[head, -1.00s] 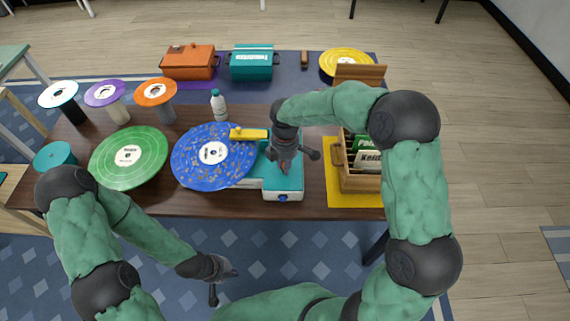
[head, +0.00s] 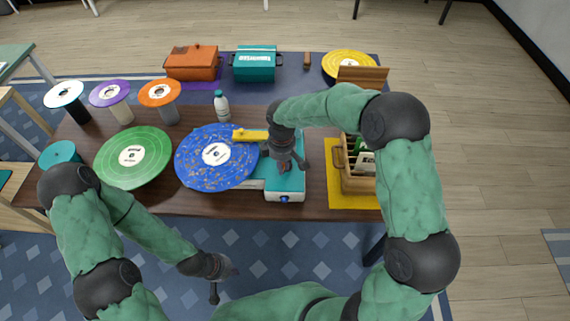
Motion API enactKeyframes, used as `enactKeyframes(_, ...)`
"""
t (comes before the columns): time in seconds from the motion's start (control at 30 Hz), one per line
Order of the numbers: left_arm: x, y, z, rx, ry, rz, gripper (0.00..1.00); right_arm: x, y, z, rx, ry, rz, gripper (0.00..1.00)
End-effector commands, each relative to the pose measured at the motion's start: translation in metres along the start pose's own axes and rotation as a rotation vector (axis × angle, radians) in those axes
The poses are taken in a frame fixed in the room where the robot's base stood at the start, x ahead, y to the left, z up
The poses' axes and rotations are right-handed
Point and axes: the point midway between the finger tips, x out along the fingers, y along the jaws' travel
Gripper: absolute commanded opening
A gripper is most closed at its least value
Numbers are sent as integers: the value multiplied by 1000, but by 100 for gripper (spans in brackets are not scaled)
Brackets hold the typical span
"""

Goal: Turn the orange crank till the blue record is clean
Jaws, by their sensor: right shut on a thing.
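The blue record (head: 217,171) lies on the record-cleaning machine, and brown specks are scattered over its surface. A yellow arm (head: 250,135) reaches over its upper right edge. The machine's teal and white body (head: 284,187) shows to the right of the record. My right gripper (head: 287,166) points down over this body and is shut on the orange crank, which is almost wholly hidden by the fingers. My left gripper (head: 224,280) is open and empty, low in front of the table, away from the machine.
A green record (head: 133,157) lies left of the blue one. A white bottle (head: 221,105) stands behind. A wooden record crate (head: 356,183) on a yellow mat stands close right of my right gripper. Orange (head: 192,63) and teal boxes (head: 255,64) stand at the back.

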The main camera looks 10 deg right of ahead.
Motion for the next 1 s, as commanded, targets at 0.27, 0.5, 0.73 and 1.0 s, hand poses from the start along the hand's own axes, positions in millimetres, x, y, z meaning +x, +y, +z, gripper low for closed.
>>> enactKeyframes(0.27,-5,2,0,0,0,0,0,0,3,-11,261,2,0,0)
enactKeyframes(0.5,-7,2,0,0,0,0,0,0,8,-18,489,2,0,0)
enactKeyframes(0.73,-8,3,0,0,0,0,0,0,14,-24,708,4,0,0)
enactKeyframes(1.0,-8,3,0,0,0,0,0,0,22,-29,964,4,0,0)
